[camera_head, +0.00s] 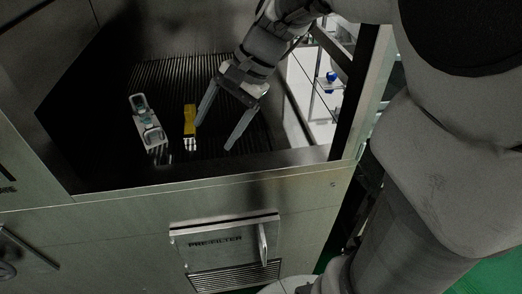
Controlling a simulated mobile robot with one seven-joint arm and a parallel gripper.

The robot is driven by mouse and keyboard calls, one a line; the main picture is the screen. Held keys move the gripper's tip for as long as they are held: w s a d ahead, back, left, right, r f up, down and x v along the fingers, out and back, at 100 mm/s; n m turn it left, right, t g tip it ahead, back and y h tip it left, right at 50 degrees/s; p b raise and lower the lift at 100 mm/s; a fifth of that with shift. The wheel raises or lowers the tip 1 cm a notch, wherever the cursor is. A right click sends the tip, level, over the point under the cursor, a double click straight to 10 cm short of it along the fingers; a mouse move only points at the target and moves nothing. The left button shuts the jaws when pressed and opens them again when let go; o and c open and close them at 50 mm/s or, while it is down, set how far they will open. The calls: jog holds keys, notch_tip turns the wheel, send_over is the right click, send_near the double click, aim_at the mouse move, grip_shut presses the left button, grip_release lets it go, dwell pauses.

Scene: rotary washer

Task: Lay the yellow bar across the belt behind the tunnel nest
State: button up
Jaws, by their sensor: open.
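The yellow bar (190,118) lies on the dark ribbed belt (170,75) inside the washer opening. Its long side runs up and down in the picture, and its lower end looks pale. The tunnel nest, a pale piece with hoops (149,127), sits on the belt just left of the bar, apart from it. My gripper (214,136) is open and empty, reaching down from the upper right. Its left fingertip is close to the bar's right side; I cannot tell whether they touch. The right fingertip is farther right over the belt.
The washer's metal front edge (210,182) borders the opening below. Dark walls close it at left and back, and a frame post (362,85) stands at right. A labelled prefilter panel (226,245) is on the front. The belt behind the nest and bar looks clear.

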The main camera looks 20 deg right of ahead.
jog(key=s+d+n+t+h, duration=0.2)
jog(key=s+n+h, duration=0.1)
jog(key=s+n, duration=0.3)
jog(key=s+d+n+t+h, duration=0.3)
jog(key=s, duration=0.5)
notch_tip(320, 180, up, 12)
jog(key=w+p, duration=0.1)
jog(key=p, duration=1.1)
jog(key=shift+r+g, duration=0.25)
jog(key=shift+g, duration=0.05)
jog(key=c, duration=0.5)
jog(key=shift+s+f, duration=0.1)
